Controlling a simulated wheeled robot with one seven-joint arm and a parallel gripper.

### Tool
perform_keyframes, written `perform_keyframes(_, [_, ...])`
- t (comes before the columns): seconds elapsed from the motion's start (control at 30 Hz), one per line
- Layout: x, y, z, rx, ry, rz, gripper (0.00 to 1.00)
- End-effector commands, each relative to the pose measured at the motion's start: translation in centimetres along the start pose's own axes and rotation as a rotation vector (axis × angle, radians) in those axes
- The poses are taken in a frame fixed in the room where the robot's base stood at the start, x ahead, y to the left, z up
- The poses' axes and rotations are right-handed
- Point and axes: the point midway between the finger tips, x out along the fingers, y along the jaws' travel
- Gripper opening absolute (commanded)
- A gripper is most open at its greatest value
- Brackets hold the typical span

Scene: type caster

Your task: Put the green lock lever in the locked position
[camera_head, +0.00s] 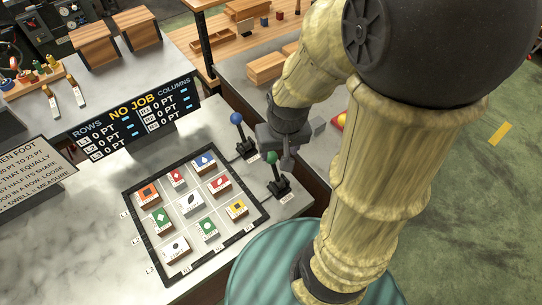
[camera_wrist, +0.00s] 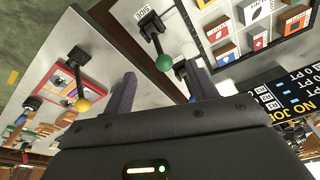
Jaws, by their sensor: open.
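The green lock lever has a green ball knob (camera_head: 272,157) on a dark stick, rising from a black base (camera_head: 279,187) right of the tile frame. My gripper (camera_head: 289,160) is open beside and close to the green knob. In the wrist view the green knob (camera_wrist: 164,62) appears between the two open fingers (camera_wrist: 160,72), near their tips; nothing is gripped, and I cannot tell whether a finger touches it. The lever's label is too small to read surely.
A blue-knobbed lever (camera_head: 236,118) stands close behind the green one. A black frame (camera_head: 253,221) holds several symbol tiles on the counter. A "NO JOB" display (camera_head: 130,115) stands behind. A yellow-knobbed lever (camera_wrist: 82,104) shows in the wrist view.

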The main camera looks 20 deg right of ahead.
Motion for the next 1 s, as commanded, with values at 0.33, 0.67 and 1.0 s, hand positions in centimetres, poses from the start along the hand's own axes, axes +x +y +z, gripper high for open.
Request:
perform_keyframes(0.33, [6.4,4.5,0.6,0.540,-0.401,-0.089,0.58])
perform_keyframes(0.67, [11.4,7.7,0.7,1.098,-0.823,-0.364,0.58])
perform_keyframes(1.0, [14.1,13.4,-0.9,1.534,-1.209,-0.878,0.58])
